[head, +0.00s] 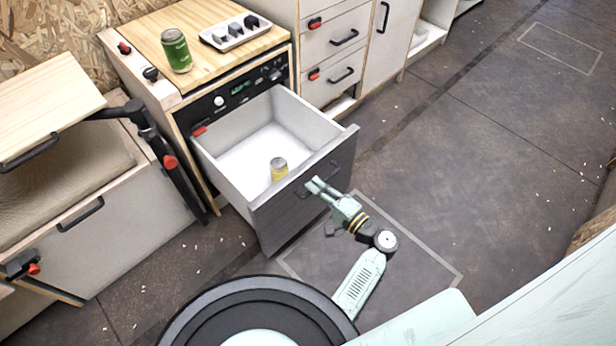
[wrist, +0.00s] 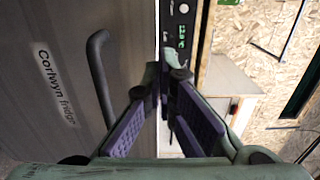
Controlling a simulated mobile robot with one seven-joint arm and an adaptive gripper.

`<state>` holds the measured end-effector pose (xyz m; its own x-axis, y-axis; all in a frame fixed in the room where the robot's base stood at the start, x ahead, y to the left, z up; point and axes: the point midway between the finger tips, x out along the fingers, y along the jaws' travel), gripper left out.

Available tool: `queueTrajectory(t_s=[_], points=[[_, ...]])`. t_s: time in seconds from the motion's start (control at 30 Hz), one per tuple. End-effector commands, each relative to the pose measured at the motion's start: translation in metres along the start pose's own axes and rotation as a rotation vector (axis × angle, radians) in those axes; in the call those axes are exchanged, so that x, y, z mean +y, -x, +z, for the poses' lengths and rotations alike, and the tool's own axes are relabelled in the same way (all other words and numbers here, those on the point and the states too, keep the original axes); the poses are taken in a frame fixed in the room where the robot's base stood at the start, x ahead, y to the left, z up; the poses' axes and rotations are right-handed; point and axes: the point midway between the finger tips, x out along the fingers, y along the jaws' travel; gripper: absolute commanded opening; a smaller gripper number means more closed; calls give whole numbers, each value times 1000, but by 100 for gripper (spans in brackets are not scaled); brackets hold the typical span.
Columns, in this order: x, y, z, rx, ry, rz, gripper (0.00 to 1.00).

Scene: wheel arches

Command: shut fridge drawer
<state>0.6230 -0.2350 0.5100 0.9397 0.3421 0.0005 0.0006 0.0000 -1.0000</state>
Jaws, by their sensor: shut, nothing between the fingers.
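The fridge drawer (head: 225,160) is pulled out, with a white inside and a dark front panel (head: 290,200). In the wrist view the dark front (wrist: 60,90) with a "Corlwyn fridge" label and a dark curved handle (wrist: 97,75) lies left of my gripper (wrist: 165,75). The fingers are shut and empty, with their tips near the panel's edge.
A wooden counter (head: 215,25) above the drawer holds a green can (head: 176,50) and a white tray (head: 236,32) with dark items. White cabinets (head: 335,40) stand to the right. An open-topped cabinet (head: 100,225) stands at left. The floor (head: 470,150) at right is clear apart from small specks.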

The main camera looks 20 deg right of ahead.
Motion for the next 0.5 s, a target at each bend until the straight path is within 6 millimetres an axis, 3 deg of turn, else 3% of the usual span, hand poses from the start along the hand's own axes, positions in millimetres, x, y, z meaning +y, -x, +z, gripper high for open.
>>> queueTrajectory(t_s=[0.2, 0.5], points=[[-1, -28, 0, 0, -1, 0, 0], [0, -35, 0, 1, 0, 0, 0]])
